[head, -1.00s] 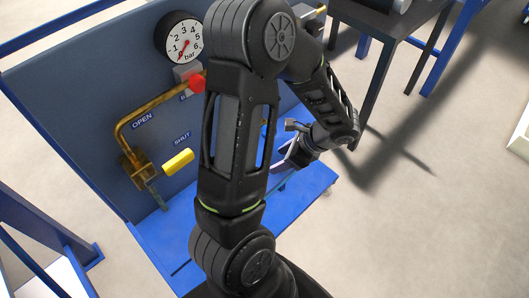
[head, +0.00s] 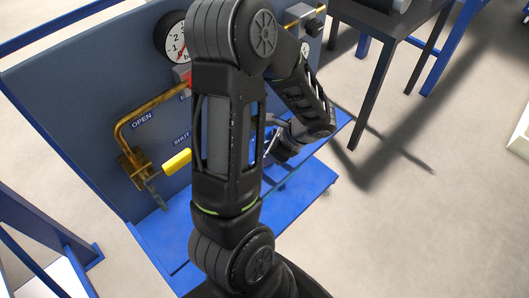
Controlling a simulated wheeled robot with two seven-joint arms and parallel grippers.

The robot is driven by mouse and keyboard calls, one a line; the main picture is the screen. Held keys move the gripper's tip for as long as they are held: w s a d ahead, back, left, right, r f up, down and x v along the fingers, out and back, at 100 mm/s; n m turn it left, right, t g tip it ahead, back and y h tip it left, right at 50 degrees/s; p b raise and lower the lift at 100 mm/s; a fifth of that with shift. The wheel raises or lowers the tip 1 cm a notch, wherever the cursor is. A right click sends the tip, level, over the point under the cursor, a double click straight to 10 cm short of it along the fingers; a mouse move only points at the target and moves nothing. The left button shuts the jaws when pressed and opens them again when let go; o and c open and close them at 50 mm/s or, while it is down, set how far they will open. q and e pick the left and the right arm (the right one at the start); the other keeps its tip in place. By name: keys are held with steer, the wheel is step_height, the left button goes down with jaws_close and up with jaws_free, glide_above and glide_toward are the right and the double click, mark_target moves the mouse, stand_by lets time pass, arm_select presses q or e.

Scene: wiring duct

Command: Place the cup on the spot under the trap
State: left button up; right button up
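No cup can be made out; my arm hides much of the bench. What seems to be my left arm rises through the middle and bends right, and its gripper (head: 272,151) points back left in front of the panel. Its fingertips are partly behind my own arm, so I cannot tell if it is open or holds anything. My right gripper is not in view. The trap and the spot under it cannot be made out. The blue bench ledge (head: 180,232) runs along the foot of the grey-blue panel (head: 80,95).
Another brass fitting (head: 299,14) is at the panel's top right. A dark table (head: 392,22) stands behind.

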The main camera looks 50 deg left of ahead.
arm_select(q)
steer(key=shift+f, duration=0.2)
steer(key=o, duration=1.4)
steer(key=shift+r, duration=0.2)
steer(key=shift+r, duration=0.15)
steer(key=p+v, duration=0.2)
steer(key=v, duration=0.9)
steer(key=shift+w+d+r, duration=0.1)
steer(key=shift+d+r, duration=0.1)
steer(key=shift+r, duration=0.1)
steer(key=shift+f, duration=0.1)
